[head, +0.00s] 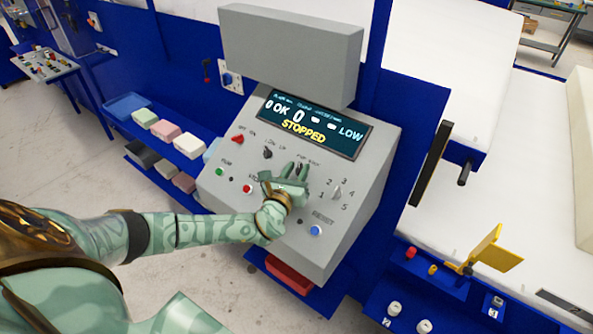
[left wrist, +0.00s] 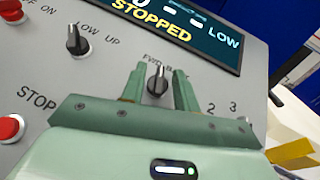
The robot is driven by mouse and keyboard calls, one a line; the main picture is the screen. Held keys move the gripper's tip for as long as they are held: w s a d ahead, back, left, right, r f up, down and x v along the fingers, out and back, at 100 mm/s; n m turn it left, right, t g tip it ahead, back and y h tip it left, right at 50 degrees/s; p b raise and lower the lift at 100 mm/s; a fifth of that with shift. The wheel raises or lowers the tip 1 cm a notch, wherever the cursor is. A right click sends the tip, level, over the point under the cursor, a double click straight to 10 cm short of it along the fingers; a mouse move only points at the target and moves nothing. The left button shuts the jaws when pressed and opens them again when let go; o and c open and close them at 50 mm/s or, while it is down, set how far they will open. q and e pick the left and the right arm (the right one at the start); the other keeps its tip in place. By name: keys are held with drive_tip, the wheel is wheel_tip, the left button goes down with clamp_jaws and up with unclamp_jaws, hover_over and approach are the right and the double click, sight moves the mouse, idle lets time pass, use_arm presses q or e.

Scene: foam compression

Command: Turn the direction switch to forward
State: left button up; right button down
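The direction switch is a black knob with a light pointer line under a partly hidden label that starts "FWD". It shows in the left wrist view (left wrist: 157,78) between my finger tips, and in the head view (head: 299,167) just beyond them. My left gripper (head: 294,172) is at the grey control panel (head: 218,190). In the left wrist view its two green fingers (left wrist: 158,82) are spread, one on each side of the knob, with a gap visible on both sides. The knob's pointer looks roughly upright. My right gripper is not in view.
The display (head: 312,125) reads STOPPED. Near the gripper are a LOW/UP knob (left wrist: 77,40), a red STOP button (left wrist: 10,128), a numbered selector (head: 337,194) and a blue RESET button (head: 316,230). Foam blocks (head: 166,131) lie on a blue shelf at left.

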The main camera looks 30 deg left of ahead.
use_arm(q)
clamp_jaws()
drive_tip(key=shift+s+d+n+g+y+p, duration=0.1)
drive_tip(key=shift+d+n+g+y+p, duration=0.15)
drive_tip(key=shift+n+y, duration=0.3)
drive_tip(key=shift+n+g+y+p, duration=0.15)
drive_tip(key=shift+n+y+p, duration=0.15)
drive_tip(key=shift+n+y, duration=0.25)
drive_tip(key=n+g+y, duration=0.2)
drive_tip(key=n, duration=0.1)
drive_tip(key=shift+n+y+p, duration=0.35)
drive_tip(key=shift+n+y, duration=0.05)
drive_tip(key=shift+f, duration=0.1)
unclamp_jaws()
